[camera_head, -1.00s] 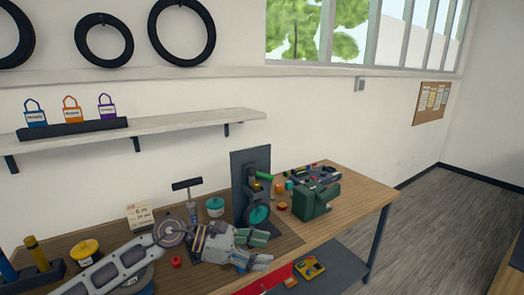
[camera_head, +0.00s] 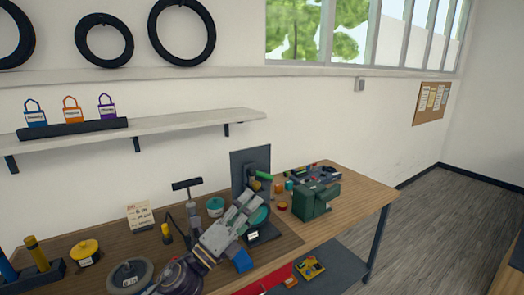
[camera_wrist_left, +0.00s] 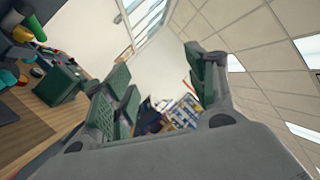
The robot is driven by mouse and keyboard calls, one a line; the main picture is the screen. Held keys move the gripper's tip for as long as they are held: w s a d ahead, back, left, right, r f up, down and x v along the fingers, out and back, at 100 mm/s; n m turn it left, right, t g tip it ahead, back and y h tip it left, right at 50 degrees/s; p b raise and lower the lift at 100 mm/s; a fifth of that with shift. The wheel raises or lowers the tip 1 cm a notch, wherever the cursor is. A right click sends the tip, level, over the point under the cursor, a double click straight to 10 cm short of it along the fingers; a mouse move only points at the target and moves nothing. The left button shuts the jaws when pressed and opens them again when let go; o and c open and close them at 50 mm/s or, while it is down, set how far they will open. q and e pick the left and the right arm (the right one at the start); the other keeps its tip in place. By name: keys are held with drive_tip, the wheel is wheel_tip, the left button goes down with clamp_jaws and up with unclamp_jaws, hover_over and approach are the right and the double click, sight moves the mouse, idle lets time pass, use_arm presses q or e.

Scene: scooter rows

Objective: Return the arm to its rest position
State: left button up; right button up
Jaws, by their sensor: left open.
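My left arm reaches up over the workbench (camera_head: 335,222) from the bottom of the head view. Its left gripper (camera_head: 248,208) points up and to the right, in front of the dark upright plate and the teal round part (camera_head: 261,216). In the left wrist view the left gripper (camera_wrist_left: 160,85) is open, its green-padded fingers spread wide with nothing between them. My right gripper is not in view.
A hand pump (camera_head: 190,205), a teal tin (camera_head: 215,206), a card (camera_head: 140,216) and a yellow-lidded pot (camera_head: 86,252) stand to the left. A grey ring (camera_head: 125,278) lies at the front. A wall shelf (camera_head: 180,123) hangs above.

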use_arm(q)
drive_tip(key=s+a+f+n+g+y, duration=0.2)
drive_tip(key=a+f+n+y, duration=1.3)
drive_tip(key=f+n, duration=0.5)
drive_tip(key=s+a+f+n+g, duration=0.2)
drive_tip(key=s+f+n+g, duration=0.35)
drive_tip(key=s+f, duration=0.4)
drive_tip(key=s+a+f+n+g, duration=0.2)
drive_tip(key=s+f+n+g, duration=0.3)
drive_tip(key=s, duration=0.7)
wheel_tip(320, 180, down, 31)
drive_tip(key=s+m+g+p, duration=0.2)
drive_tip(key=s+p, duration=0.1)
drive_tip(key=s+a+f+p, duration=0.1)
drive_tip(key=s+a+f, duration=0.1)
drive_tip(key=s+f, duration=0.6)
drive_tip(key=s+a+f+g+p, duration=0.1)
drive_tip(key=s+a+f, duration=0.1)
drive_tip(key=s+f, duration=0.7)
drive_tip(key=s, duration=0.4)
drive_tip(key=shift+s+f, duration=0.2)
drive_tip(key=shift+s, duration=0.2)
